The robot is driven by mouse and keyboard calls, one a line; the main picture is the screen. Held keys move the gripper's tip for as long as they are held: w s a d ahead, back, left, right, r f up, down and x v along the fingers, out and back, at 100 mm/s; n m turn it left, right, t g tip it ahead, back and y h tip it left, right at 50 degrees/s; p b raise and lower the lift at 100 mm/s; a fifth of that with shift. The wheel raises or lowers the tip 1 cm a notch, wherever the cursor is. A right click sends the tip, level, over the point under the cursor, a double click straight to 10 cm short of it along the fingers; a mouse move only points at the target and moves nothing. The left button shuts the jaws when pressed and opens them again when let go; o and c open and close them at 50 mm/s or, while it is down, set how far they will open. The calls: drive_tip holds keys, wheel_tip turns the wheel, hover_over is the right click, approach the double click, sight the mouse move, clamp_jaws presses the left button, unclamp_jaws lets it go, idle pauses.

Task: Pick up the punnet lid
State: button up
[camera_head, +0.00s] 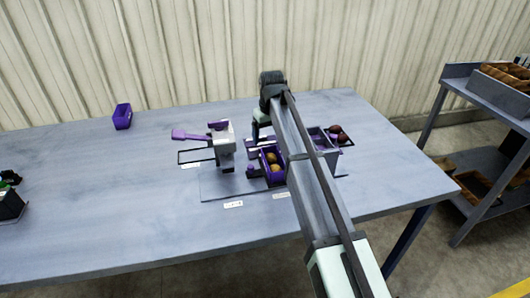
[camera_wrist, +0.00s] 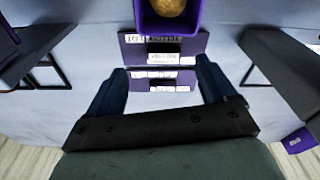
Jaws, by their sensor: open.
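Flat purple pieces with white printed labels (camera_wrist: 165,48) lie below my gripper in the wrist view; I cannot tell for sure which of them is the punnet lid. My gripper (camera_wrist: 160,72) is open, with its two dark blue fingers on either side of these pieces and nothing visibly held. A purple punnet (camera_wrist: 140,12) holding a potato is just beyond the fingertips. In the head view the punnet (camera_head: 265,167) shows potatoes inside, left of my arm. My arm hides part of the work area there.
A white and purple device (camera_head: 224,148) stands left of the punnet, beside a black-outlined frame (camera_head: 182,157). Dark potatoes (camera_head: 338,134) lie to the right of my arm. The table's left middle (camera_head: 100,195) is clear.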

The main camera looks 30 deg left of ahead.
drive_tip(key=shift+a+f, duration=0.2)
drive_tip(key=shift+f, duration=0.65)
drive_tip(key=shift+a+f, duration=0.15)
drive_tip(key=shift+f, duration=0.7)
drive_tip(key=shift+a+f, duration=0.2)
drive_tip(key=shift+f, duration=0.65)
drive_tip(key=c, duration=0.9)
